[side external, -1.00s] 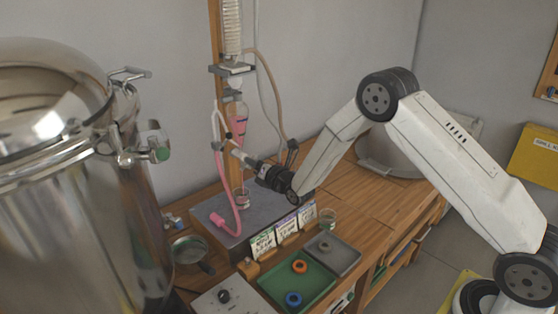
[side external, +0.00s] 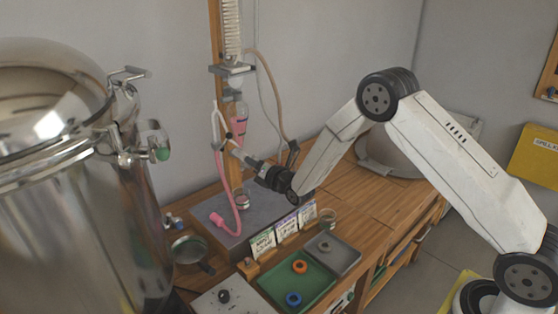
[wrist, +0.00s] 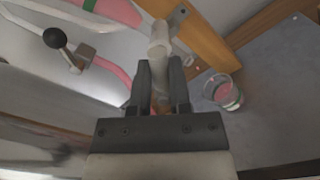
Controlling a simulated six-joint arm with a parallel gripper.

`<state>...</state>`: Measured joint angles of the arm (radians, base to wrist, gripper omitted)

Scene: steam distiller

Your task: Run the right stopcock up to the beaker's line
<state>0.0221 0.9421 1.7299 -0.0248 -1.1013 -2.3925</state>
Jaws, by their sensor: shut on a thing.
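My gripper (side external: 256,165) is shut on the pale stopcock piece (wrist: 159,48) below the glass separator (side external: 239,115), which holds pink liquid. In the wrist view my gripper's fingers (wrist: 162,85) stand either side of this piece and hide part of it. The glass beaker (side external: 242,202) stands on the grey platform below, apart from my gripper. In the wrist view the beaker (wrist: 222,91) is to the right of the fingers, with pink at its bottom and a greenish mark on its side. I cannot tell the exact level against its line.
A pink hose (side external: 229,182) hangs left of my gripper down to the grey platform (side external: 206,202). Label cards (side external: 287,228), a second small beaker (side external: 328,217) and a green tray (side external: 272,284) with rings stand in front. A wooden post (side external: 215,40) rises behind.

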